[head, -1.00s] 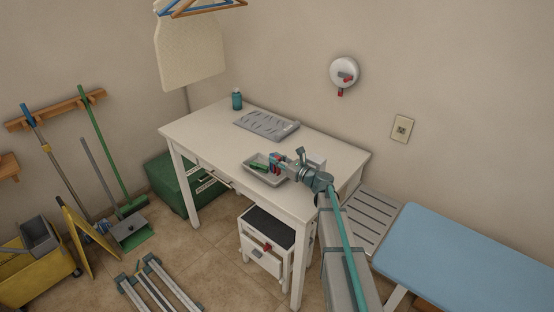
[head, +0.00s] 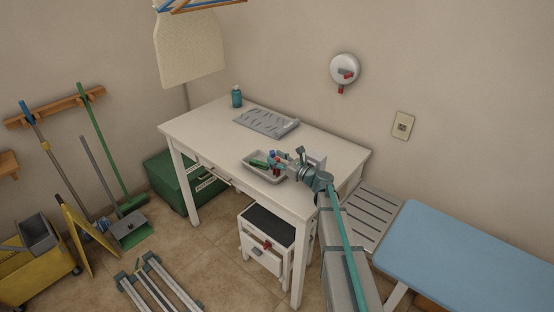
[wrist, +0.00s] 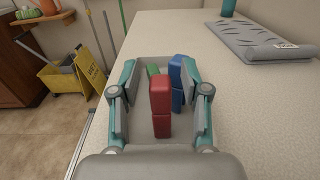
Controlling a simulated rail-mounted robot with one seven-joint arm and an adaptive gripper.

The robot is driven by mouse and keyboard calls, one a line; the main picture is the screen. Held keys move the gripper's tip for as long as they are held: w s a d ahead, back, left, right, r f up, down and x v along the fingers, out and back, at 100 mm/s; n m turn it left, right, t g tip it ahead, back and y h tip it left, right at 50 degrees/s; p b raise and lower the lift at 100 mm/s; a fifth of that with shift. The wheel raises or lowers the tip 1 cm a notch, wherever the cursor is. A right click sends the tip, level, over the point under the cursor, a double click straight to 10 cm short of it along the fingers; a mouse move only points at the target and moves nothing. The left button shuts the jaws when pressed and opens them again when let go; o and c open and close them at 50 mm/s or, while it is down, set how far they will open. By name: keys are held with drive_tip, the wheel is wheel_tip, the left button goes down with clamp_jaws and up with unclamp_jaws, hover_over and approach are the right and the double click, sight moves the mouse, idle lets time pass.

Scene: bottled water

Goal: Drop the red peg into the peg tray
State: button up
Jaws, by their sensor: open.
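The red peg (wrist: 160,105) stands roughly upright between the spread fingers of my gripper (wrist: 159,72), with visible gaps on both sides. The grey peg tray (head: 256,176) is on the white table near its front edge; the red peg is over or in it, and its lower end's contact is unclear. A green peg (head: 259,164) lies in the tray. A blue peg (wrist: 177,82) is just behind and right of the red one in the wrist view. My gripper (head: 286,161) is open at the tray's right side in the head view.
A small white drawer unit (head: 266,240) stands below. The table's left part is mostly clear.

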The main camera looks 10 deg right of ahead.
drive_tip(key=shift+r, duration=0.25)
drive_tip(key=b+v, duration=0.2)
drive_tip(key=v, duration=1)
drive_tip(key=shift+r, duration=0.4)
